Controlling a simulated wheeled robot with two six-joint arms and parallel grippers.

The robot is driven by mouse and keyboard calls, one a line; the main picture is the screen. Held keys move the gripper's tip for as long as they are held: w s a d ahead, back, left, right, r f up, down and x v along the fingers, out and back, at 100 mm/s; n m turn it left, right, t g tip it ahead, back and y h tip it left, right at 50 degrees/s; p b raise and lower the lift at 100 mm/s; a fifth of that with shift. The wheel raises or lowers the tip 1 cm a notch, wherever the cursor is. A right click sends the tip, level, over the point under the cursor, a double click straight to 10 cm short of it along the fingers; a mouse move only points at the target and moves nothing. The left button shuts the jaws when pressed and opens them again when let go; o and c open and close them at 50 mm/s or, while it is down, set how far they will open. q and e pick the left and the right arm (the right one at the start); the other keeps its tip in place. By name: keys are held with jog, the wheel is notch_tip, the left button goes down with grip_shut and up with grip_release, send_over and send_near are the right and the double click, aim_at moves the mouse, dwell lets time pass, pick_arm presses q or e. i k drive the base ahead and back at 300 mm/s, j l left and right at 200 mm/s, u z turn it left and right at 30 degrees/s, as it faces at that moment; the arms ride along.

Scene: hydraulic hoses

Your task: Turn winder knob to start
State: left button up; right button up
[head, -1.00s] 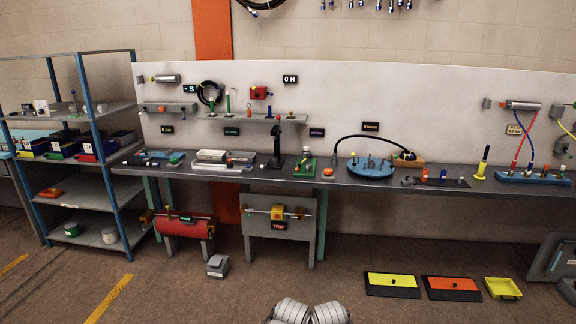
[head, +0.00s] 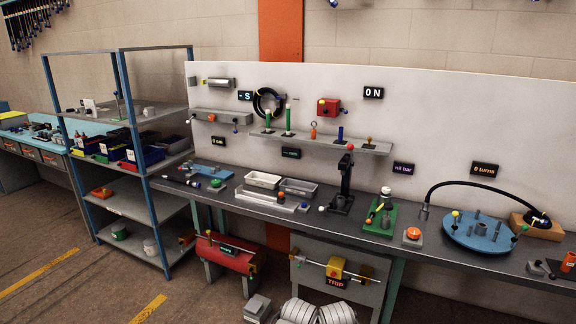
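The likely winder is a round blue plate (head: 480,234) with several upright pegs, on the right part of the long bench. A small yellow ball-topped knob (head: 455,214) stands at its left side, and a green-topped one (head: 524,228) stands near its right edge. I cannot tell which is the winder knob. A black hose (head: 462,184) arches over the plate to a wooden block (head: 537,226). A display above it reads "0 turns" (head: 483,170). Neither of my grippers is in view.
The grey bench (head: 340,222) runs across, with a black stand (head: 343,185), a green fixture (head: 380,213) and an orange button (head: 413,234). Below are a red drum unit (head: 226,254) and a "TRIP" unit (head: 338,272). Blue-posted shelves (head: 130,205) stand left. Floor shows at lower left.

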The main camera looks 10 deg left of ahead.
aim_at(216, 182)
jog(key=i+j+u, duration=0.1)
jog(key=i+u, duration=0.95)
jog(key=i, duration=0.55)
jog(key=i+j+z, duration=0.25)
jog(key=i+z, duration=0.15)
jog(key=i+j+z, duration=0.65)
jog(key=j+z, duration=0.15)
jog(key=i+j+z, duration=0.35)
jog(key=j, duration=0.2)
jog(key=k, duration=0.1)
